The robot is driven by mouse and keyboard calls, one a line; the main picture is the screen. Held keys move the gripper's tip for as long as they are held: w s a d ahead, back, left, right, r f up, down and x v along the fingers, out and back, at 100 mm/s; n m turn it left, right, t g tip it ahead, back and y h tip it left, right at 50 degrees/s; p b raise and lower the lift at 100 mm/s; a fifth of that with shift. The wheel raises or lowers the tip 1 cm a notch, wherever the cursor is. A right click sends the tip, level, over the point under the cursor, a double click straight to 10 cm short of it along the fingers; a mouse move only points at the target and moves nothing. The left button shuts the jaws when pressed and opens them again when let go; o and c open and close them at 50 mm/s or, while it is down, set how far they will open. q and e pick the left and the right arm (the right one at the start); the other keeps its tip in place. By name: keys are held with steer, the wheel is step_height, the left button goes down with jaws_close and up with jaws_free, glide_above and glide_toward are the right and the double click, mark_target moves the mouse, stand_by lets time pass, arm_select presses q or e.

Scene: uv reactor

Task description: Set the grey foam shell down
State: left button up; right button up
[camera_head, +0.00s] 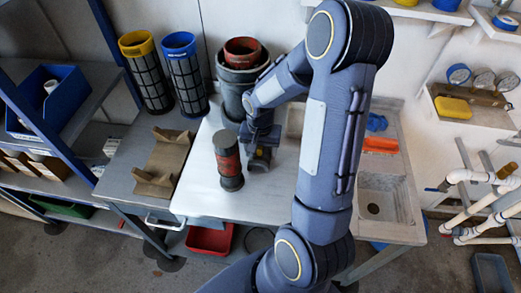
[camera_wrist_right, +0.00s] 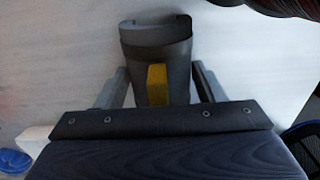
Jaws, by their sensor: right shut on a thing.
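The grey foam shell (camera_wrist_right: 155,42) is a curved, trough-like half shell with a yellow strip (camera_wrist_right: 157,84) on it. My right gripper (camera_wrist_right: 160,88) is shut on it, with one finger on each side. In the head view, the shell (camera_head: 259,158) shows just below my right gripper (camera_head: 262,140), over the white tabletop (camera_head: 240,205). It is at or very near the surface; I cannot tell whether it touches. My wrist hides part of it. My left gripper is not in view.
A dark cylinder with a red band (camera_head: 228,160) stands upright just left of the shell. A large grey pot (camera_head: 232,97) stands behind. A brown cradle (camera_head: 163,160) is on the left bench, and a sink (camera_head: 385,195) is at right. The front tabletop is clear.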

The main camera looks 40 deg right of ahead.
steer(key=shift+f, duration=0.1)
steer(key=o, duration=0.7)
steer(key=shift+f, duration=0.1)
steer(key=o, duration=0.5)
